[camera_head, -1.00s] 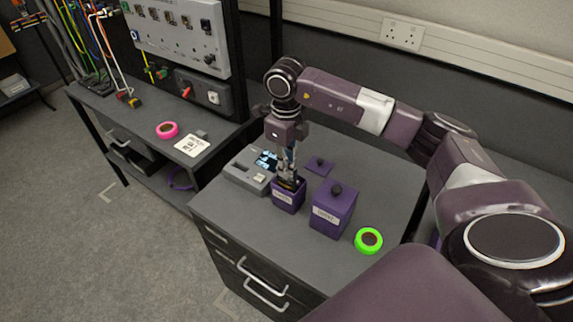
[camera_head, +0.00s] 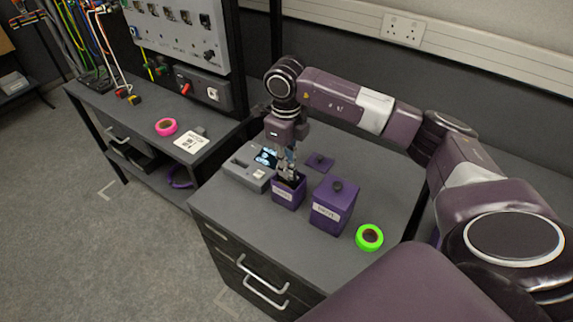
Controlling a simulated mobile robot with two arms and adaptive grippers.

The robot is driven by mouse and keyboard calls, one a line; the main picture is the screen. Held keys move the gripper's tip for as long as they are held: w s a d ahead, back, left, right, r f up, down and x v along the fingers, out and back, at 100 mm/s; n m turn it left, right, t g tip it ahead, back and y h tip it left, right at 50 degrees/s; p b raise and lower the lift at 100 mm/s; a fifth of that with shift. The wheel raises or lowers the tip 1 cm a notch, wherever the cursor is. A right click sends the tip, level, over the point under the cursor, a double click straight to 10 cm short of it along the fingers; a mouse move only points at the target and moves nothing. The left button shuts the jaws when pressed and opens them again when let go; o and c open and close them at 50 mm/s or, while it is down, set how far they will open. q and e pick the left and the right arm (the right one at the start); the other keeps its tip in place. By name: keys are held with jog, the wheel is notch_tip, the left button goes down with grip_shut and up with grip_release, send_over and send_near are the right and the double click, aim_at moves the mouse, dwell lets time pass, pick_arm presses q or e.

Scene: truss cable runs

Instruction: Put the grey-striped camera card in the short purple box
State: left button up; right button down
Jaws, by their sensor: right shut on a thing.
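The short purple box (camera_head: 287,195) stands open on the grey cabinet top, with a white label on its front. My right gripper (camera_head: 288,176) points down into its mouth, and its fingertips are at or just below the rim. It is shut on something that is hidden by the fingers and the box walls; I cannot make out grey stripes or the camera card. A purple lid (camera_head: 320,162) with a dark knob lies flat behind the box. My left gripper is not in view.
A taller lidded purple box (camera_head: 333,207) stands close to the right of the short one. A grey device with a screen (camera_head: 250,168) is close on the left. A green tape roll (camera_head: 369,238) lies near the right edge. The front of the cabinet top (camera_head: 250,222) is clear.

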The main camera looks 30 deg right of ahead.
jog(key=shift+f, duration=0.2)
jog(key=shift+f+b, duration=0.95)
jog(key=shift+f, duration=0.2)
jog(key=c, duration=1.9)
grip_release()
jog(key=shift+c, duration=0.4)
jog(key=shift+c, duration=0.7)
jog(key=shift+r, duration=0.1)
